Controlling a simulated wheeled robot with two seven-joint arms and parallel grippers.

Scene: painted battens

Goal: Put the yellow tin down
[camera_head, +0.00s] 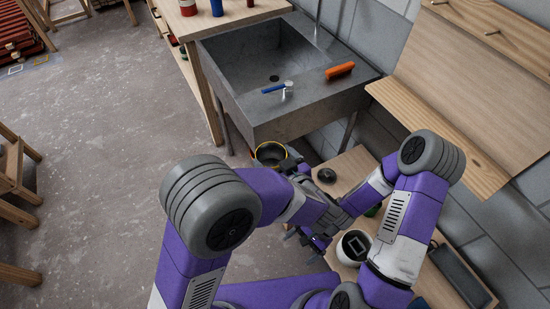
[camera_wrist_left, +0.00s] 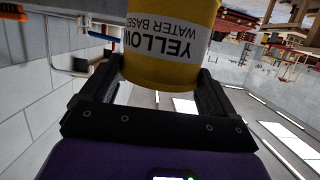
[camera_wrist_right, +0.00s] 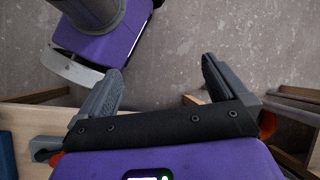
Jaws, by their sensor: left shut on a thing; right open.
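The yellow tin (camera_head: 269,158) is near the middle of the head view, in front of the sink, with its open top and dark inside showing. It also fills the top of the left wrist view (camera_wrist_left: 172,45), its label upside down in that picture. My left gripper (camera_head: 287,165) is shut on the tin, one finger on each side. What is under the tin is hidden in the head view. My right gripper (camera_head: 304,240) is lower, open and empty; the right wrist view shows clear space between its fingers (camera_wrist_right: 160,78).

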